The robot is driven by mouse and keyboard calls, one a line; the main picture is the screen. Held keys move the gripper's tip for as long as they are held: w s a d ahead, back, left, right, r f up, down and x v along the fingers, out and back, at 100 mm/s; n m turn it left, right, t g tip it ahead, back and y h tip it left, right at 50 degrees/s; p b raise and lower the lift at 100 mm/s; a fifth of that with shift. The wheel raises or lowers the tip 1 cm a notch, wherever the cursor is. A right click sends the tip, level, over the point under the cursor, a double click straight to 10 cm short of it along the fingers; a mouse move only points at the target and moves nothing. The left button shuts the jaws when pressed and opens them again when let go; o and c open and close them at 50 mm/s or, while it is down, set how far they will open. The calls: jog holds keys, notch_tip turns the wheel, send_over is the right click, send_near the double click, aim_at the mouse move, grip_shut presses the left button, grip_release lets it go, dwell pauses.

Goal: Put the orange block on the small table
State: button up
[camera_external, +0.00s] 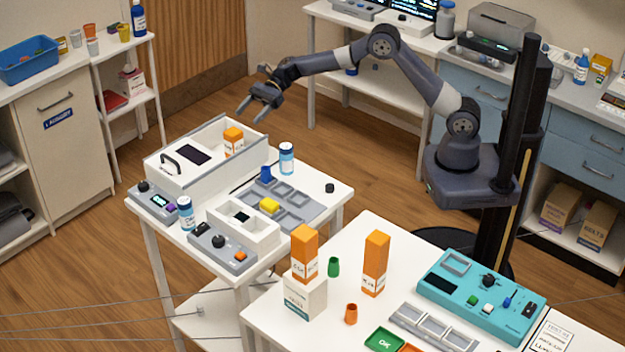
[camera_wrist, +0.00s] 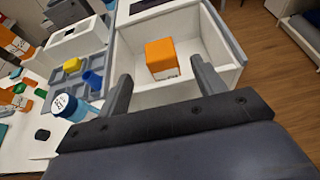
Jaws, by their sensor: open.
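An orange block (camera_external: 233,141) with a white label stands inside an open white drawer-like box (camera_external: 190,188) on the small white table (camera_external: 338,195). In the wrist view the orange block (camera_wrist: 162,56) stands in the white compartment (camera_wrist: 215,50), ahead of the fingers. My gripper (camera_external: 255,108) is open and empty, above and beyond the box in the outside view. Its two fingers (camera_wrist: 163,91) frame the space just short of the block, not touching it. Two taller orange boxes stand elsewhere, one on a white block (camera_external: 305,252), one on the front table (camera_external: 375,262).
A grey tray (camera_external: 290,205) with a yellow block (camera_external: 269,205), blue-white bottles (camera_external: 287,158) and a blue cup (camera_external: 266,173) stand beside the box. A teal device (camera_external: 480,295) is on the front table. The box walls surround the orange block.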

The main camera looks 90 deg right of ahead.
jog(key=v, duration=0.3)
jog(key=shift+s+d+r, duration=0.1)
jog(key=shift+s+d, duration=0.15)
